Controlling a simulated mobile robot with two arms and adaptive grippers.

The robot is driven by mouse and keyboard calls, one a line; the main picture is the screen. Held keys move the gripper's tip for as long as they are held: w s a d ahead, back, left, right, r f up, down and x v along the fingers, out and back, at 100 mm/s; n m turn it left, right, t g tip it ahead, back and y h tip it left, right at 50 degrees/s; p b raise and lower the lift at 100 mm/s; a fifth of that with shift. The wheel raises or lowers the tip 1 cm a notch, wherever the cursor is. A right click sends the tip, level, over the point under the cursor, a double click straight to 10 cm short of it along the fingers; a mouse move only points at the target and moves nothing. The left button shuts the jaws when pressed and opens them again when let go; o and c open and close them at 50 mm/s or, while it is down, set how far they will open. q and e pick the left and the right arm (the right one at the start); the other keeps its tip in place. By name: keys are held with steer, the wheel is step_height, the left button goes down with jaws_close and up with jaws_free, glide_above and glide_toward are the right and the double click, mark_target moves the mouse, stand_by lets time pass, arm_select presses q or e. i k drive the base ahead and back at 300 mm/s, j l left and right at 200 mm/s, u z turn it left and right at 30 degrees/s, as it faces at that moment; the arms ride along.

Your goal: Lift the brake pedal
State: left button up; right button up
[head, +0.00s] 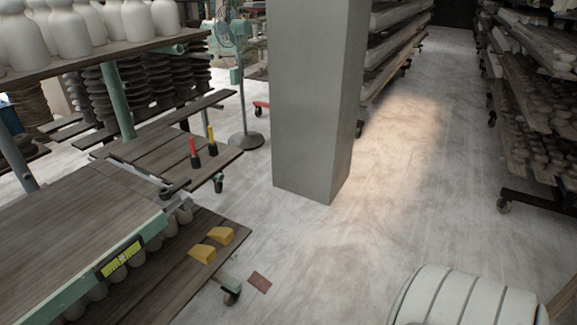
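A small flat reddish-brown plate (259,282), which looks like the brake pedal, sits low by the floor. It is just right of a dark caster wheel (231,295) at the near corner of the wooden-shelved cart (75,230). The plate appears slightly tilted; how it joins the caster is too small to tell. Neither my left nor my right gripper is in view, and nothing touches the plate.
A grey square pillar (312,100) stands behind the plate. Yellow wedges (203,253) lie on the cart's lower shelf. Loaded racks (535,100) line the right. A pale grooved shape (465,298) fills the lower right. The dusty floor (330,260) between is clear.

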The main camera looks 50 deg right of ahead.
mark_target(258, 281)
steer(key=z, duration=1.25)
steer(key=u, duration=0.35)
steer(key=i+l+u, duration=0.15)
steer(key=l+u, duration=0.2)
steer(key=i+l+u, duration=0.1)
steer(key=l+u, duration=0.3)
steer(key=l, duration=0.2)
steer(key=l+u, duration=0.45)
steer(key=l, duration=1.05)
steer(key=l+u, duration=0.1)
steer(key=l, duration=1.05)
steer(key=k+l+u, duration=0.1)
steer(key=l, duration=1.05)
